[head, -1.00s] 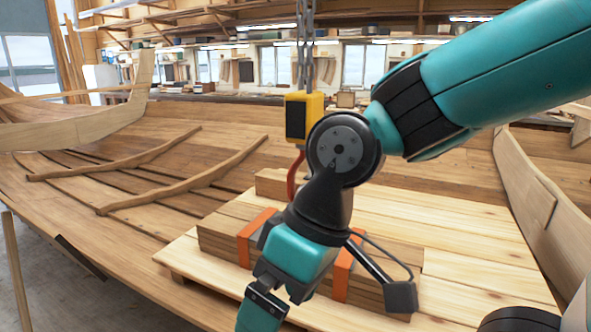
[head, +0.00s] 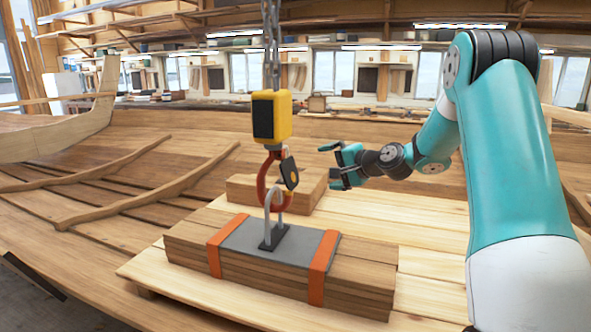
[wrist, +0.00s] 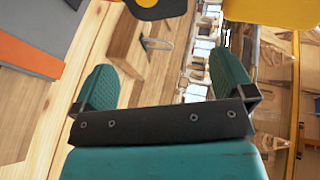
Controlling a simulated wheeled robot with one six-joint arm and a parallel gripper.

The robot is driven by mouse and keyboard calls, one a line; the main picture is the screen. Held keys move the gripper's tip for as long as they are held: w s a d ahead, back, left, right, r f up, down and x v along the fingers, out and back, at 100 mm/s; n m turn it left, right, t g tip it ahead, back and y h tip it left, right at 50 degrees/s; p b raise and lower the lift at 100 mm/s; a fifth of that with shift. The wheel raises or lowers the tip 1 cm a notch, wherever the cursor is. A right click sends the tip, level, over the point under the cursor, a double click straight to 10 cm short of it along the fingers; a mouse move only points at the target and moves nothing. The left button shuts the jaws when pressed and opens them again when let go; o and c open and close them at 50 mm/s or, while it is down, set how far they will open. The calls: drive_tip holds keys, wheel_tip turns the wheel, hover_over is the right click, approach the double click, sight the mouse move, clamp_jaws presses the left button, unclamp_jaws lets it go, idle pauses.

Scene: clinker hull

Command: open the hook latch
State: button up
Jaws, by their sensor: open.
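A red hook (head: 264,183) hangs below a yellow hoist block (head: 272,117). Its dark latch plate (head: 289,172) sits at the hook's right side. The hook's lower end meets a grey metal loop (head: 280,207) on the strapped timber stack; whether it bears on the loop I cannot tell. My gripper (head: 331,166) is open and empty, to the right of the latch, pointing left, apart from it in the picture. In the wrist view my open fingers (wrist: 162,82) frame nothing; the dark, yellow-marked latch plate (wrist: 150,8) shows beyond them at the top edge, partly cut off.
The timber stack (head: 350,272) with orange straps stands on pale planks (head: 430,265) under the hook. A wooden block (head: 240,192) lies behind it. A chain (head: 271,45) runs up from the hoist. Open air separates my gripper from the hook.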

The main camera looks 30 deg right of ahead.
sight(295, 169)
drive_tip(key=p+x, duration=0.4)
drive_tip(key=x, duration=1)
drive_tip(key=shift+w+a+f+p, duration=0.1)
drive_tip(key=shift+w+f+p, duration=0.1)
drive_tip(key=shift+p, duration=0.1)
drive_tip(key=c, duration=0.9)
drive_tip(key=shift+r, duration=0.1)
